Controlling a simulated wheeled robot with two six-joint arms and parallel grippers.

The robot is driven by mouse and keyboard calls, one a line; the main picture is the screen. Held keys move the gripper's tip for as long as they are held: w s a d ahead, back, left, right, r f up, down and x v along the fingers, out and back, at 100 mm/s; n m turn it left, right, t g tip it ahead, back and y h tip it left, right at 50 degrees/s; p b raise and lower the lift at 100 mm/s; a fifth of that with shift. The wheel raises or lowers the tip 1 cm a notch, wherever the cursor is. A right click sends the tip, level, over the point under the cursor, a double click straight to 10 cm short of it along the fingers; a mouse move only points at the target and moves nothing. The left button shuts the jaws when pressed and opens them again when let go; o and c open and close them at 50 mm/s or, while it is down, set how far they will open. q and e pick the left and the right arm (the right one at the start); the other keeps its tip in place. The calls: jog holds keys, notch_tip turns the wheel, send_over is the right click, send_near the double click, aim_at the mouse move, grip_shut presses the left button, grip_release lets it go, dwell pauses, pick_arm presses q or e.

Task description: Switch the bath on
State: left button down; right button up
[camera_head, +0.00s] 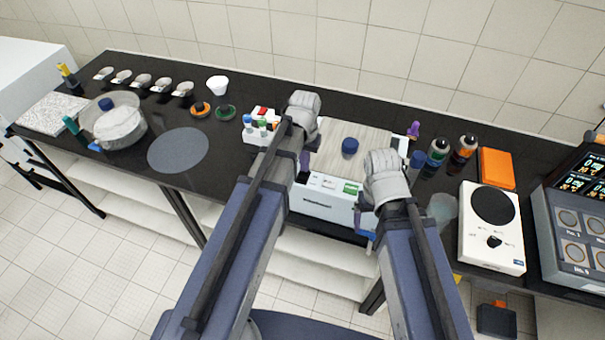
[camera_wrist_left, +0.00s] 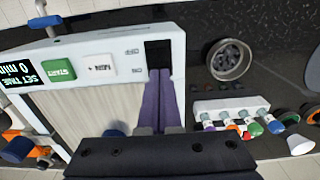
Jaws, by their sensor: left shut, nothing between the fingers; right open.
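The bath is a box with a pale top (camera_head: 338,131), a blue knob (camera_head: 349,147) and a white front panel (camera_head: 325,205). In the left wrist view its panel (camera_wrist_left: 112,42) appears upside down, with a green START button (camera_wrist_left: 59,72), OFF and ON marks and a black rocker switch (camera_wrist_left: 159,50). My left gripper (camera_wrist_left: 158,72) is shut and empty, its purple fingertips at the switch's edge; contact is unclear. In the head view the left gripper (camera_head: 304,166) hides the switch. My right gripper (camera_head: 361,218) is open at the panel's right side.
A rack with coloured caps (camera_head: 259,127) stands left of the bath. Capped bottles (camera_head: 438,151) and a white hotplate (camera_head: 491,235) stand to the right. A grey disc (camera_head: 178,150) and a clear bowl (camera_head: 120,125) are further left on the black bench.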

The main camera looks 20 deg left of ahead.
pick_arm(q)
notch_tip(320, 180, up, 6)
jog(key=p, duration=0.6)
jog(key=shift+r, duration=0.25)
pick_arm(e)
notch_tip(320, 180, up, 6)
jog(key=shift+r, duration=0.2)
pick_arm(q)
jog(key=shift+s+f, duration=0.1)
pick_arm(e)
jog(key=shift+s+f, duration=0.1)
